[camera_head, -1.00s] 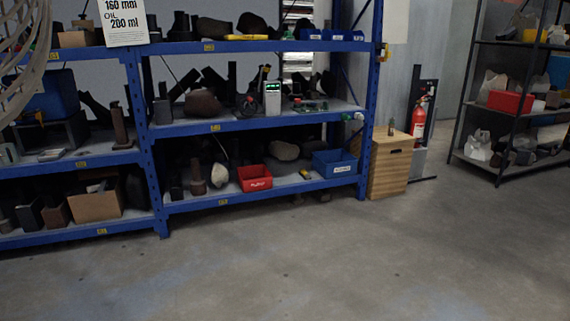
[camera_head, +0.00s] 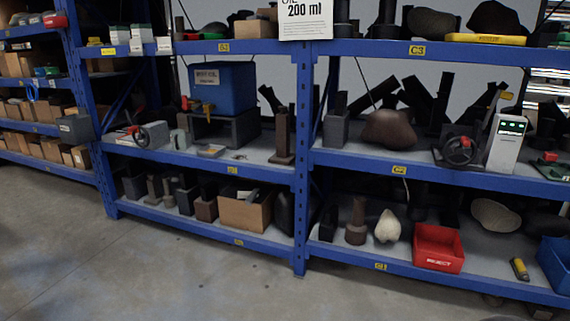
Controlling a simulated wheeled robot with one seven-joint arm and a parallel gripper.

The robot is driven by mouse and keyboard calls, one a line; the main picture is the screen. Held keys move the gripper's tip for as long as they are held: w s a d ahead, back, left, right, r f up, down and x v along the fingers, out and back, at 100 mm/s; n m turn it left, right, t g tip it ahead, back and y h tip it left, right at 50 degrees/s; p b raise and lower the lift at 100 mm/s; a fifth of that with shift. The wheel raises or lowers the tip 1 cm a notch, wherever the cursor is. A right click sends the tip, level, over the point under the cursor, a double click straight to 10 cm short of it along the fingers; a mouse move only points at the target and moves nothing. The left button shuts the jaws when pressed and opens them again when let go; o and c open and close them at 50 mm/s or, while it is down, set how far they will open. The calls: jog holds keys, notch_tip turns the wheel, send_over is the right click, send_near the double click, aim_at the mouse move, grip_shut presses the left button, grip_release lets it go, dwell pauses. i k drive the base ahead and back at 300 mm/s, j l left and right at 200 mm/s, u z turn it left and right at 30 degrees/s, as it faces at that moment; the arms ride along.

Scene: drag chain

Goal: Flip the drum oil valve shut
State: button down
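A blue oil drum (camera_head: 224,84) with a pale label stands on a dark grey stand (camera_head: 228,135) on the middle shelf, left of centre. A small orange-red valve (camera_head: 189,103) sticks out at the drum's left front side. The valve is too small here to tell how its handle is turned. My gripper is not in view.
Blue shelving (camera_head: 301,160) spans the view, with uprights and shelf edges in front of the drum's bay. A vise-like tool (camera_head: 145,133) with a red part and a grey box (camera_head: 180,140) sit left of the stand. A red bin (camera_head: 438,247) stands lower right. The floor (camera_head: 150,270) in front is clear.

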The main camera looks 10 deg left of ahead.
aim_at(185, 106)
jog(key=i+j+u, duration=0.25)
jog(key=i+u, duration=0.2)
jog(key=i, duration=0.75)
jog(key=i+l+u, duration=0.15)
jog(key=i+u, duration=0.3)
jog(key=i, duration=0.7)
